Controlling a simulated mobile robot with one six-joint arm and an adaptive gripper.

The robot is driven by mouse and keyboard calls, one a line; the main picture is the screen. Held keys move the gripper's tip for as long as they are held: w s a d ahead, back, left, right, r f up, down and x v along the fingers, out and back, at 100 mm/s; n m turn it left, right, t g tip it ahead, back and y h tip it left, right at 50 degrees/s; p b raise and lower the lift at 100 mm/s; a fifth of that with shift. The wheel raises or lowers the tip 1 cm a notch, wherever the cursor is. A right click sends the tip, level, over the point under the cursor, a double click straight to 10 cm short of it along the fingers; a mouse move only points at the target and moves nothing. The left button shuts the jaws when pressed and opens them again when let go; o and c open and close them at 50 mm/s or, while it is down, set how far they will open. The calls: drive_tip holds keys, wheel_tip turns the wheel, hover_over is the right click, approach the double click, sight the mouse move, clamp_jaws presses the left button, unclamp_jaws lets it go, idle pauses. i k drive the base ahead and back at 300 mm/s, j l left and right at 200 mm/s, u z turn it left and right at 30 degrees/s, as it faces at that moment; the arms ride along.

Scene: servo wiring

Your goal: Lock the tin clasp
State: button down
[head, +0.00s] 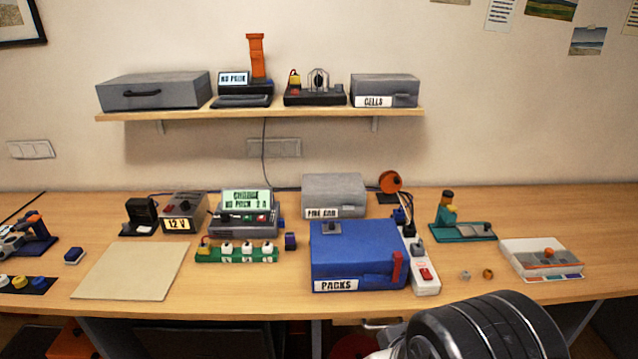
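A blue tin labelled PACKS (350,262) stands near the front edge of the table, right of centre, with its lid down. A red clasp (398,268) stands upright at the tin's front right corner. I cannot tell from here whether it is latched. A small dark grey part (331,228) sits on top of the lid. My gripper's fingers do not show. A black rounded part of my arm fills the bottom right, in front of and to the right of the tin, apart from the clasp in the picture.
A white power strip (425,275) with a red switch stands close along the tin's right side. A grey box (334,194) stands behind the tin, and a green socket strip (237,252) lies to its left. Two small knobs (487,274) lie right of the strip. A beige mat (132,271) is bare.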

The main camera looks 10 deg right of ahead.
sight(397, 257)
drive_tip(key=i+l, duration=0.2)
drive_tip(key=i, duration=0.2)
drive_tip(key=i+l, duration=0.15)
drive_tip(key=i, duration=0.3)
drive_tip(key=u, duration=0.05)
